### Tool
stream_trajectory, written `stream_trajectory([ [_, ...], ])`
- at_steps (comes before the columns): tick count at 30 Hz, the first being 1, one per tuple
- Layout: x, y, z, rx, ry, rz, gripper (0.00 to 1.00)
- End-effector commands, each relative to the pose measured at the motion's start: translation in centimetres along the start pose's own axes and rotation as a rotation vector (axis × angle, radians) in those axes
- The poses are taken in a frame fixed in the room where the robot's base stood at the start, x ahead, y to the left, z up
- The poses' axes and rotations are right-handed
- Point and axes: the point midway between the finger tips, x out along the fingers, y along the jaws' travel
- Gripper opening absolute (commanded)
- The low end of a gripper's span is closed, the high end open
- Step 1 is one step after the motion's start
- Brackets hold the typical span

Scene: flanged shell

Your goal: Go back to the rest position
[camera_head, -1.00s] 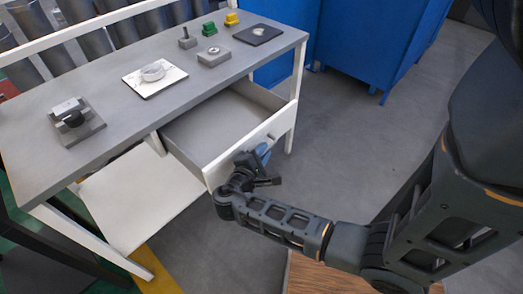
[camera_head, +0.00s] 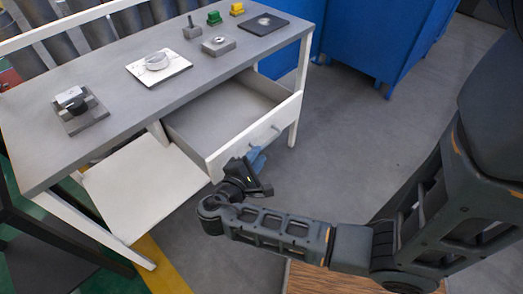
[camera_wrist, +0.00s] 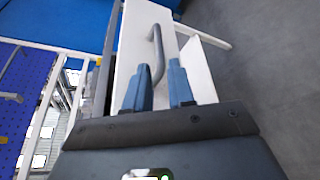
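My gripper (camera_head: 257,161) is just in front of the drawer (camera_head: 240,146), at the end of my bent arm. In the wrist view its two blue fingers (camera_wrist: 160,82) stand apart with nothing between them. The drawer handle (camera_wrist: 156,55) lies just beyond the fingertips, apparently free of them. The drawer is pulled out from under the grey table (camera_head: 110,120), and the part of its inside that shows looks empty.
The tabletop holds a dark fixture (camera_head: 80,110), a white plate (camera_head: 178,66) with a round part, a grey block (camera_head: 218,46), green (camera_head: 214,18) and yellow (camera_head: 237,8) pieces, and a dark plate (camera_head: 262,24). Blue cabinets (camera_head: 375,40) stand behind. The floor right of the drawer is clear.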

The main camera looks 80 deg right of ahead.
Motion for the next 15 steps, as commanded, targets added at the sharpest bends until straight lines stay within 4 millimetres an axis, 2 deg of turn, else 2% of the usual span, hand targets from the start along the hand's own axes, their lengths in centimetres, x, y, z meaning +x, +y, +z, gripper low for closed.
stream_trajectory([
  [4,-0.75,-0.03,0.02,-0.001,0.000,0.000,0.23],
  [15,-0.77,-0.01,0.03,-0.001,0.000,0.000,0.23],
])
